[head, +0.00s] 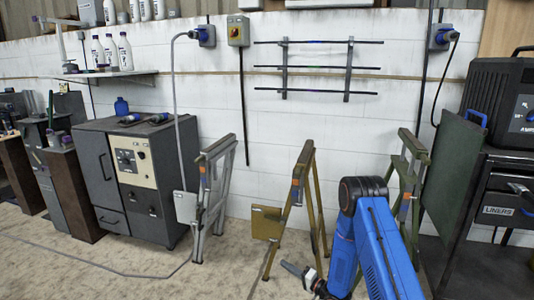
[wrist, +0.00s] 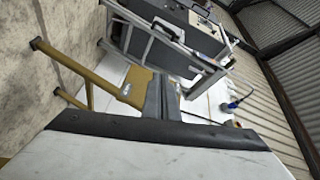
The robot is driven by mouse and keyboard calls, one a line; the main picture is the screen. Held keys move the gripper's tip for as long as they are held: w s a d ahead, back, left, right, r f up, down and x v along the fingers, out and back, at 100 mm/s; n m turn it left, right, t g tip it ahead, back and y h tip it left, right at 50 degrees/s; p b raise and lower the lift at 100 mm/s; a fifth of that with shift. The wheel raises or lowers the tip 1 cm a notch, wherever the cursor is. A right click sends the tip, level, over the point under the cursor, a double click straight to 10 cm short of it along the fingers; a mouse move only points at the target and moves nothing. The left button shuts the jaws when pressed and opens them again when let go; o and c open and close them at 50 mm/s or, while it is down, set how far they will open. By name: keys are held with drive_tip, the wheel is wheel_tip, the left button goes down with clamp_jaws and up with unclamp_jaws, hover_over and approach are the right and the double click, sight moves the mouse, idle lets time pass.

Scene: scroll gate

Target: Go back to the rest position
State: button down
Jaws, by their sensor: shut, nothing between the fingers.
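My blue arm folds down at the lower right of the head view. My gripper (head: 294,270) is low over the floor there, in front of the ochre trestle (head: 298,190). In the wrist view the dark fingers of my gripper (wrist: 163,82) are together with nothing between them. The ochre trestle also shows in the wrist view (wrist: 105,80), just beyond the fingers; I cannot tell if they touch it.
A grey trestle (head: 213,185) stands left, by a dark cabinet (head: 150,180). An olive trestle (head: 408,165) stands right of my arm, near a dark green panel (head: 450,165) and a LINERS drawer unit (head: 510,200). Open floor (head: 130,275) lies front left, crossed by a cable.

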drive_tip(key=w+d+r+n+h, duration=0.1)
drive_tip(key=w+d+r+h, duration=0.2)
drive_tip(key=r, duration=0.5)
drive_tip(key=w+d+r+n+h, duration=0.1)
drive_tip(key=d+r+n+h, duration=0.2)
drive_tip(key=r, duration=0.5)
drive_tip(key=s+d+r+g+h, duration=0.1)
drive_tip(key=s+d+r+h, duration=0.2)
drive_tip(key=s+d+r, duration=0.35)
drive_tip(key=s+d+r+h, duration=0.3)
drive_tip(key=s+d+r, duration=0.1)
drive_tip(key=r, duration=0.5)
drive_tip(key=s+d+r+g+h, duration=0.15)
drive_tip(key=s+r, duration=0.25)
drive_tip(key=s, duration=0.6)
drive_tip(key=s+d+r+g+h, duration=0.1)
drive_tip(key=s+d+r, duration=0.2)
drive_tip(key=s, duration=0.7)
drive_tip(key=s+n+g, duration=0.1)
drive_tip(key=s+g, duration=0.2)
drive_tip(key=s, duration=2)
drive_tip(key=shift+s+a+r+g+y, duration=0.15)
drive_tip(key=shift+s+a+g+y, duration=0.2)
drive_tip(key=shift+s+a, duration=0.1)
